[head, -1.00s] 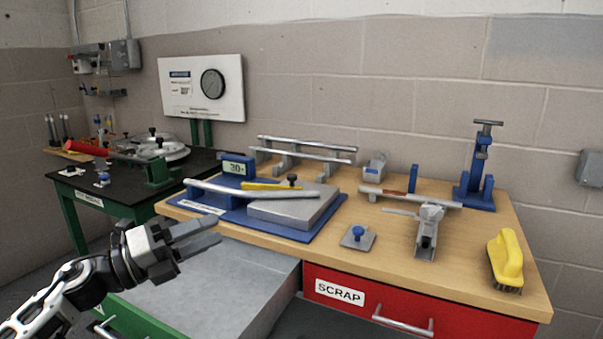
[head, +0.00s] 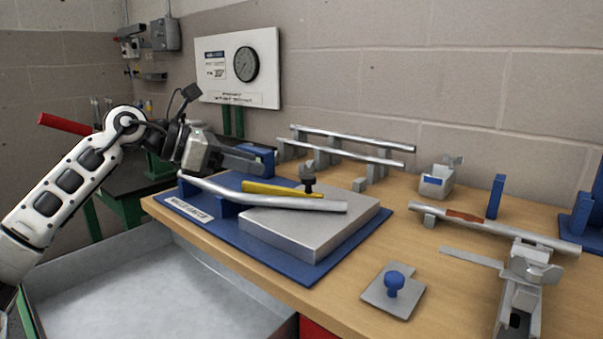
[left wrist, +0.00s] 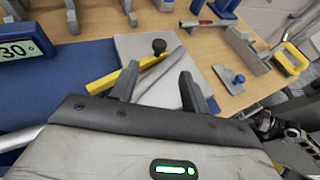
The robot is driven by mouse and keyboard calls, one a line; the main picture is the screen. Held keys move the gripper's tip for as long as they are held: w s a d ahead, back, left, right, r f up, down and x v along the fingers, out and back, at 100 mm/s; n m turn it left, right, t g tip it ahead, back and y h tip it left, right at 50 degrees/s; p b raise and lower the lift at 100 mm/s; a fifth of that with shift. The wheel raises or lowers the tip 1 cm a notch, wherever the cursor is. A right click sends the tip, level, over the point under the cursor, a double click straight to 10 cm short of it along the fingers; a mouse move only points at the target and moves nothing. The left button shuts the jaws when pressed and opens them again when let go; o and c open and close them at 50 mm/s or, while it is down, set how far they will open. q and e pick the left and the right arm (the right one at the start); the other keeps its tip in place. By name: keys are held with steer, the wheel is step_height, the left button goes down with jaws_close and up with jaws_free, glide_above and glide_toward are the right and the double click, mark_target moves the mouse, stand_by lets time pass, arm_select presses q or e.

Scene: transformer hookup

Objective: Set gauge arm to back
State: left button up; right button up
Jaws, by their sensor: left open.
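The gauge arm (head: 282,190) is a yellow bar with a black knob (head: 308,178), lying over a grey block (head: 345,215) on a blue base plate (head: 300,268). A bent silver tube (head: 250,196) runs in front of it. My left gripper (head: 264,168) is open and empty, at the back left of the yellow bar. In the left wrist view, the yellow bar (left wrist: 106,82), black knob (left wrist: 159,46) and tube (left wrist: 163,82) show beyond and between the open fingers (left wrist: 158,78). A display reading 30° (left wrist: 18,50) stands at the left; my gripper partly hides it in the head view.
Behind, silver tubes rest on a rack (head: 345,143). To the right are a blue-knobbed plate (head: 393,291) and a clamp holder (head: 525,285) by another tube. A dial board (head: 238,68) is on the wall. White and dark parts at the left wrist view's lower right are unclear.

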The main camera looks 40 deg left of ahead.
mark_target(303, 177)
arm_select(q)
steer(key=p+x, duration=0.3)
steer(key=x, duration=0.7)
steer(key=shift+w+d, duration=0.1)
steer(key=shift+w, duration=0.15)
steer(key=shift+w+d+f, duration=0.15)
steer(key=shift+w+d, duration=0.05)
steer(key=shift+w, duration=0.1)
arm_select(e)
step_height(303, 177, up, 6)
steer(key=d+t, duration=0.1)
steer(key=shift+s+d+r, duration=0.15)
steer(key=shift+s+d, duration=0.1)
arm_select(q)
steer(key=shift+c, duration=0.4)
jaws_close()
